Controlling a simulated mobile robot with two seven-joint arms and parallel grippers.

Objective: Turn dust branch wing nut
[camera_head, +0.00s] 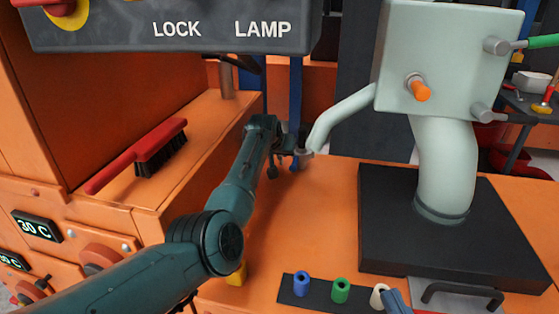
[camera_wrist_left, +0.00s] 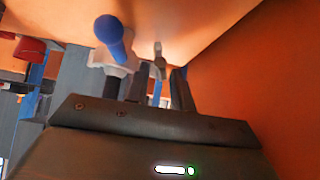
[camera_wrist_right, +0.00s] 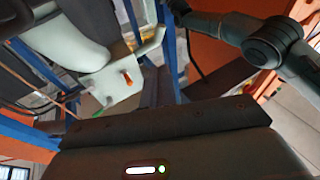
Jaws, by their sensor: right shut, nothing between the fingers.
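The pale dust branch (camera_head: 345,112) slopes down left from the pale head box (camera_head: 440,60) to a grey collar (camera_head: 306,153). My left gripper (camera_head: 284,160) is at this end. In the left wrist view, a blue knob (camera_wrist_left: 110,33) stands beside a small grey winged part (camera_wrist_left: 158,60), which looks like the wing nut. My left gripper's dark fingers (camera_wrist_left: 157,90) stand apart, with this part just beyond the gap; contact cannot be told. My right gripper (camera_wrist_right: 157,88) is shut and empty, with the box and its orange knob (camera_wrist_right: 127,78) beyond it.
An orange cabinet shelf with a red brush (camera_head: 155,148) stands to the left. The black base plate (camera_head: 390,240) carries the pale column (camera_head: 445,165). Blue, green and white sockets stand on a black strip (camera_head: 320,299) in front. A lamp panel (camera_head: 180,35) hangs above.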

